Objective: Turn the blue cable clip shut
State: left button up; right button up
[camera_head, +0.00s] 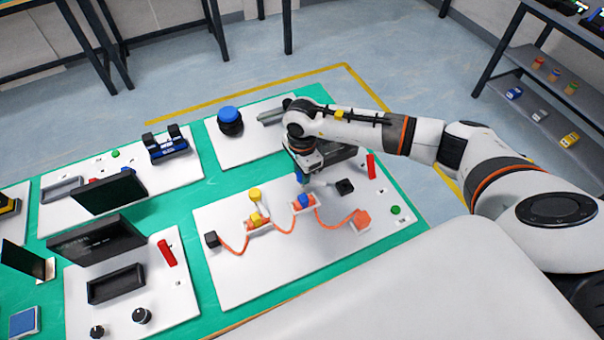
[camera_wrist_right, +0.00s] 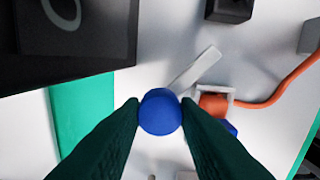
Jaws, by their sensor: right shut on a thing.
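The blue cable clip (camera_head: 305,201) sits on the white cable board, with an orange cable (camera_head: 332,225) running to it. In the right wrist view part of its blue body (camera_wrist_right: 231,130) shows beside the orange plug (camera_wrist_right: 213,103). My right gripper (camera_head: 303,180) is low over the clip, pointing down. In the wrist view my right gripper (camera_wrist_right: 161,112) has its dark green fingers shut on a round blue knob (camera_wrist_right: 160,111). The fingers hide what lies below the knob. My left gripper is not in view.
A yellow clip (camera_head: 258,219) with a yellow knob (camera_head: 255,195) stands left on the same white board (camera_head: 285,270). A dark screen stands behind my gripper. The board's front is clear.

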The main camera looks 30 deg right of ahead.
jog(key=m+b, duration=0.2)
jog(key=m, duration=0.2)
jog(key=shift+m, duration=0.3)
jog(key=shift+m+b, duration=0.9)
jog(key=shift+m, duration=1.4)
jog(key=shift+r, duration=0.1)
jog(key=o, duration=1)
